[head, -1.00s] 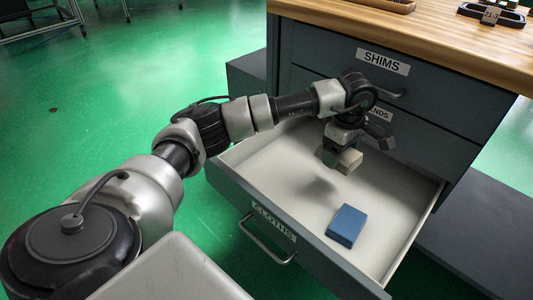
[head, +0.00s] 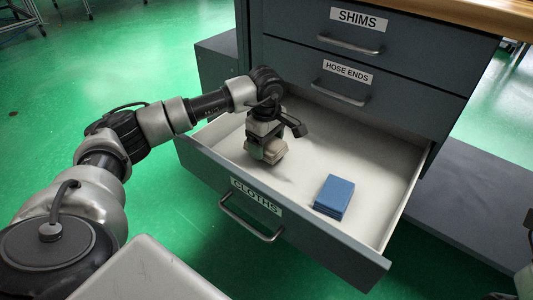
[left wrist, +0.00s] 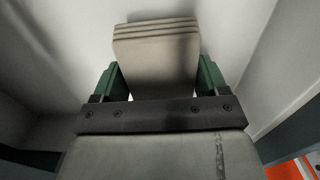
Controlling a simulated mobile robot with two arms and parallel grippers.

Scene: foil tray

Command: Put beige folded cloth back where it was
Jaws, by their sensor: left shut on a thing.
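The beige folded cloth (head: 273,152) is between the fingers of my left gripper (head: 264,150), inside the open drawer labelled CLOTHS (head: 385,170). In the left wrist view the cloth (left wrist: 157,55) shows its folded layers, with green fingers (left wrist: 158,82) on both sides of it. My left gripper is shut on it, low over the left part of the white drawer floor. I cannot tell whether the cloth touches the floor. My right gripper is not in view.
A blue folded cloth (head: 334,196) lies in the drawer, right of the beige one. The drawer floor around it is clear. Closed drawers labelled SHIMS (head: 357,17) and HOSE ENDS (head: 347,72) are above. The drawer's front wall has a handle (head: 250,218).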

